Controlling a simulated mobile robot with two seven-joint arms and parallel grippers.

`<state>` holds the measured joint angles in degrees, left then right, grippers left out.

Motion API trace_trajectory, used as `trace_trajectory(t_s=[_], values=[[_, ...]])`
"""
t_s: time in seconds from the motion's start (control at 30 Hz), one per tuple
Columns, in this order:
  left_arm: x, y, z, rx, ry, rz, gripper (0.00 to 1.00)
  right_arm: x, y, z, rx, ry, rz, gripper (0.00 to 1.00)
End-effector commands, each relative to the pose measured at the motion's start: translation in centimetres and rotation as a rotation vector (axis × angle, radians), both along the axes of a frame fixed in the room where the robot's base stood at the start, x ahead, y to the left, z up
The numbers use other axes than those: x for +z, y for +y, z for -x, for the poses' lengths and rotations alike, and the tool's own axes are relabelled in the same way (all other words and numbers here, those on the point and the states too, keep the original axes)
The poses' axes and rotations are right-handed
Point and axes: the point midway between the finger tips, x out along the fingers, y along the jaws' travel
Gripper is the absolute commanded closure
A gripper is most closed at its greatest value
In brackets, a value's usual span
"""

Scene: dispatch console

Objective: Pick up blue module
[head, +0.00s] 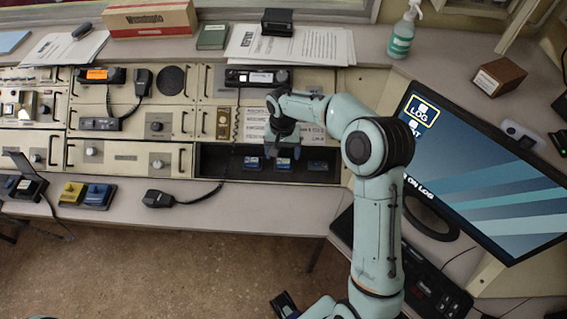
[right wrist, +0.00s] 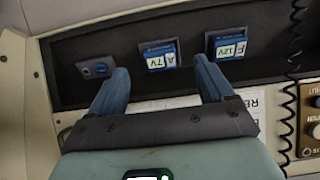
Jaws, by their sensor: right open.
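The dark bay in the console (head: 220,160) holds blue modules with white-and-yellow labels. One marked A 7V (right wrist: 160,56) sits in the middle, and it also shows in the head view (head: 284,166). One marked F 12V (right wrist: 229,45) is beside it, on the left in the head view (head: 252,163). My right gripper (right wrist: 160,70) is open, with its blue fingers spread on either side of the A 7V module and nothing visibly held. It points down over the bay in the head view (head: 284,147).
A yellow block (head: 72,192) and a blue block (head: 97,194) lie on the front desk at left. A handset (head: 160,199) with a cord lies right of them. A tilted monitor (head: 480,170) and a keyboard (head: 440,290) are at right.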

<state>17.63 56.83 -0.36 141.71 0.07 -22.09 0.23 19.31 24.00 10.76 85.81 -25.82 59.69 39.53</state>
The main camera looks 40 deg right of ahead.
Motion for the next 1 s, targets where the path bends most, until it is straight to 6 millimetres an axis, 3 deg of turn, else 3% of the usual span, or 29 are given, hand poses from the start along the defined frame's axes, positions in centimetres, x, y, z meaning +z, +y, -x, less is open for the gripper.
trace_trajectory(t_s=[0.23, 0.5, 0.8, 0.87, 1.0], values=[[0.0, 0.0, 0.0, -0.001, 0.000, 0.000, 0.57, -2.0, -0.2, 0.0, -0.001, 0.000, 0.000, 0.19], [0.0, 0.0, 0.0, -0.001, 0.000, 0.000, 0.57, -5.8, -0.4, -0.1, -0.001, 0.001, -0.001, 0.19], [0.0, 0.0, 0.0, -0.001, 0.000, 0.000, 0.57, -6.3, -0.4, -0.2, 0.000, -0.002, 0.001, 0.19], [0.0, 0.0, 0.0, -0.001, 0.000, 0.000, 0.57, -6.3, -0.4, -0.2, 0.000, -0.002, 0.001, 0.35], [0.0, 0.0, 0.0, -0.001, 0.000, 0.000, 0.57, -6.3, -0.4, -0.2, 0.000, -0.002, 0.001, 0.81]])
